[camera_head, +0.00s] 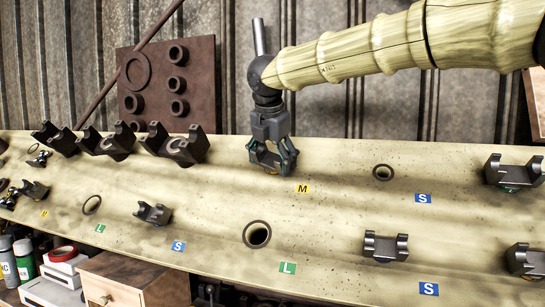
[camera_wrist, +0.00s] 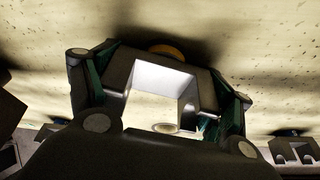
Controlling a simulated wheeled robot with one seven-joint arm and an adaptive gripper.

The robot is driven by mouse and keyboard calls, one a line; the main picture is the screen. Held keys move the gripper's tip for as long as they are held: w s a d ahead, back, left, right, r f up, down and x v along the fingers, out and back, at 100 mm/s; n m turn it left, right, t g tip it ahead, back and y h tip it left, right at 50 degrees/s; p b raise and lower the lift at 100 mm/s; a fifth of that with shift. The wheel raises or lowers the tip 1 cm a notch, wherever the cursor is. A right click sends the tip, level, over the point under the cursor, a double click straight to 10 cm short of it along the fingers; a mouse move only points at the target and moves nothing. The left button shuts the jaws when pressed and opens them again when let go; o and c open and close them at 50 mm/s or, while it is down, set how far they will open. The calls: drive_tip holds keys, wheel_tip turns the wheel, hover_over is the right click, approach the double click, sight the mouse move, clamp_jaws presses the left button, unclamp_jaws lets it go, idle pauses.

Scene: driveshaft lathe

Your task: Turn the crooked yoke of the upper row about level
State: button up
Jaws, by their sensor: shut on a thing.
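My gripper (camera_head: 272,163) points down at the upper row of the pale sloping board (camera_head: 335,205), just above and left of a yellow M label (camera_head: 303,189). Its fingers are shut on a dark yoke, mostly hidden behind them in the head view. In the wrist view the dark grey U-shaped yoke (camera_wrist: 205,88) sits between the green-edged fingers of my gripper (camera_wrist: 165,100). There the yoke and the fingers slope together, lower on the right. I cannot tell whether the yoke touches the board or how level it is on it.
Upper-row yokes stand at left (camera_head: 110,142) and far right (camera_head: 515,172). An empty ring hole (camera_head: 383,172) is right of my gripper. Lower-row yokes (camera_head: 385,246) and a large ring hole (camera_head: 257,234) lie nearer. A brown panel with rings (camera_head: 165,85) stands behind.

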drive_tip(key=shift+n+h+p, duration=0.6)
drive_tip(key=shift+n+p, duration=1.1)
drive_tip(key=shift+p, duration=0.95)
drive_tip(key=shift+f, duration=0.1)
drive_tip(key=o, duration=2)
drive_tip(key=shift+o, duration=0.2)
drive_tip(key=shift+g, duration=0.3)
